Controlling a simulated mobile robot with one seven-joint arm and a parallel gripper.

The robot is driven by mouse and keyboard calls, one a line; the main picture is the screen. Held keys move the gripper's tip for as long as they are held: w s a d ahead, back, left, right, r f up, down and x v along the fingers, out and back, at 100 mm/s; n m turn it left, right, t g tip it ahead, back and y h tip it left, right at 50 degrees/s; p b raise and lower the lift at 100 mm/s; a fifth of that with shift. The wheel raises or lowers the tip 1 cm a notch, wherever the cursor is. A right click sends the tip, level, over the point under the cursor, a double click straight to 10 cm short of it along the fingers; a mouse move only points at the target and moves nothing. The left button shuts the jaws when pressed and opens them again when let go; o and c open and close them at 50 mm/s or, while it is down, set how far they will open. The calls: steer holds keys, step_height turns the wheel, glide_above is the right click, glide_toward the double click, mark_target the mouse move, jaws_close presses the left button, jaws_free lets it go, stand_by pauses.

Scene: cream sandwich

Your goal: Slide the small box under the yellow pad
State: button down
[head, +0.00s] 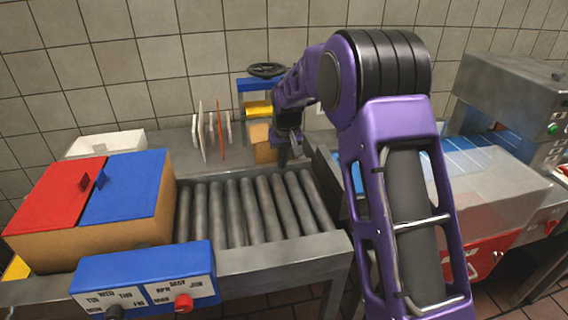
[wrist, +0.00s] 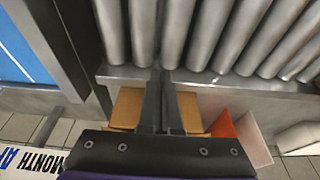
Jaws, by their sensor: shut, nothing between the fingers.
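The yellow pad (head: 259,109) sits in a blue press frame with a black handwheel above it, at the back of the counter in the head view. A small tan box (head: 262,148) stands below the pad, partly hidden by my gripper; whether it is directly beneath is not clear. My gripper (head: 284,163) points down at the box's right front side, near the far end of the rollers. In the wrist view my gripper (wrist: 161,72) has its fingers together and empty. They cross in front of the tan box (wrist: 189,112), which shows on both sides of them. Contact cannot be told.
Grey rollers (head: 240,208) lie in front of the press. Upright thin plates (head: 218,130) stand to its left. A box with red and blue lids (head: 127,188) and a blue control panel (head: 145,279) are at the left. A machine (head: 515,100) stands at the right.

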mark_target(259, 133)
steer(key=shift+w, duration=0.1)
steer(key=shift+w+a+r+p, duration=0.1)
steer(key=shift+w+r+p, duration=0.05)
steer(key=shift+w+p, duration=0.2)
steer(key=w+p, duration=0.1)
steer(key=w, duration=0.2)
steer(key=w+a+p, duration=0.1)
steer(key=w+p, duration=0.3)
steer(key=w, duration=0.1)
steer(key=shift+w+a, duration=0.3)
steer(key=shift+a, duration=0.1)
steer(key=shift+w+a+p, duration=0.1)
steer(key=shift+w+p, duration=0.2)
steer(key=shift+w, duration=0.3)
steer(key=shift+s+f, duration=0.1)
steer(key=shift+f, duration=0.1)
